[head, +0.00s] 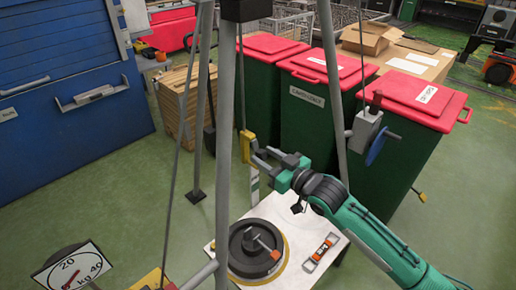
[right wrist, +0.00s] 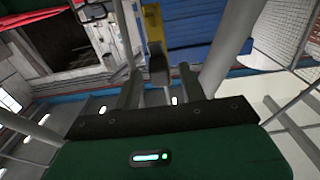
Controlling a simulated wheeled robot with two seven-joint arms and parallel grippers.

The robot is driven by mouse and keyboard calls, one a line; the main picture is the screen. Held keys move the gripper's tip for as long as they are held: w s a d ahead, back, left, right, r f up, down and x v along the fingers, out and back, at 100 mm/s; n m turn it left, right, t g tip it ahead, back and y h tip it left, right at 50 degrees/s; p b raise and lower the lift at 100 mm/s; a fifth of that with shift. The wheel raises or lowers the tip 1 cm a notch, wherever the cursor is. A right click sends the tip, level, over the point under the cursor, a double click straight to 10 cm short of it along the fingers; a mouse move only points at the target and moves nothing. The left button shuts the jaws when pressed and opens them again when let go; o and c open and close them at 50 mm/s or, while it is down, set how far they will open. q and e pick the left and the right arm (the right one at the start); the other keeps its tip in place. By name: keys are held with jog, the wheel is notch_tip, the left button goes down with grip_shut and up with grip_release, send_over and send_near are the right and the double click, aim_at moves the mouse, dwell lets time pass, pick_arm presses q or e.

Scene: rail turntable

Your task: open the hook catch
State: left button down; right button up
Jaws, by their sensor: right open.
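A yellow block (head: 248,140) hangs inside a grey tripod frame, with a pale strip-like part below it. It looks like the hook block. The catch itself is too small to make out. My right gripper (head: 262,160) is open, with its fingertips close to the block's lower right side. In the right wrist view the yellow block (right wrist: 154,28) is at the top, above a dark grey piece (right wrist: 159,68). That piece appears between the two fingers of my right gripper (right wrist: 158,85); I cannot tell whether they touch it. My left gripper is not in view.
Grey tripod legs (head: 334,75) stand around the hanging block. A winch with a blue wheel (head: 377,147) is on the right leg. Green bins (head: 305,112) stand behind.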

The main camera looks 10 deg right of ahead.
aim_at(265, 157)
jog(key=shift+x, duration=1.7)
jog(key=shift+p, duration=0.3)
grip_shut()
